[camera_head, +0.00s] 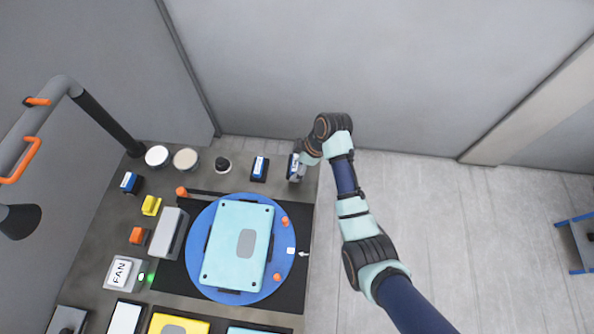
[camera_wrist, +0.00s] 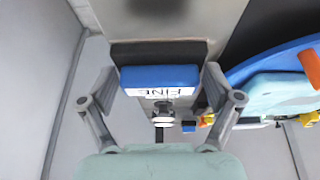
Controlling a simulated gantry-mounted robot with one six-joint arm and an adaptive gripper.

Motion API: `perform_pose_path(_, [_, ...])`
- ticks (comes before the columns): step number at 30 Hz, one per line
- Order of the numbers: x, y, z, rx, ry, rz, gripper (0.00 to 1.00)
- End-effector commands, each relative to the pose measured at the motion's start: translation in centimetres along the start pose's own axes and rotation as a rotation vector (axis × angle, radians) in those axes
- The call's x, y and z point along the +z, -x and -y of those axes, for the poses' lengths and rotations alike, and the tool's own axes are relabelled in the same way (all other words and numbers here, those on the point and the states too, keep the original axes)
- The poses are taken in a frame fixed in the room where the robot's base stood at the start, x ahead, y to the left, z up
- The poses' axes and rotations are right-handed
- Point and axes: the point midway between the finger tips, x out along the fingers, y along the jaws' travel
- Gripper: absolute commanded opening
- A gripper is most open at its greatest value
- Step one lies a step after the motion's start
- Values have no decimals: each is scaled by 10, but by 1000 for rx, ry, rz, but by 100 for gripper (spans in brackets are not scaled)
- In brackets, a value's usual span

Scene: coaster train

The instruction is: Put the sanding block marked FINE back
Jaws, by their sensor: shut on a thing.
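The sanding block marked FINE (camera_wrist: 160,77) is blue with a white label and a black layer along one side. In the wrist view it sits between the two fingers of my gripper (camera_wrist: 161,88), which is shut on it. In the head view my gripper (camera_head: 300,166) and the block (camera_head: 293,167) are at the bench's far right corner. I cannot tell whether the block touches the bench. A similar blue and black block with a white label (camera_head: 259,168) stands just left of it. Its marking is too small to read.
A blue turntable (camera_head: 200,250) carries a pale teal plate (camera_head: 222,240) on a black mat. Round containers (camera_head: 186,159) line the back left. A FAN switch box (camera_head: 122,273) stands at the left. Open floor (camera_head: 450,240) lies right of the bench.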

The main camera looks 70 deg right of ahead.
Motion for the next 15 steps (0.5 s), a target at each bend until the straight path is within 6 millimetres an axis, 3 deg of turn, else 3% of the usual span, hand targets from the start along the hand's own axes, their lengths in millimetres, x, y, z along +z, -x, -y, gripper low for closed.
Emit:
perform_pose_path(5, [2,-6,0,-1,0,0,52])
perform_pose_path(12, [17,-41,1,-1,-1,0,52])
perform_pose_path(15, [17,-40,0,0,1,0,52])
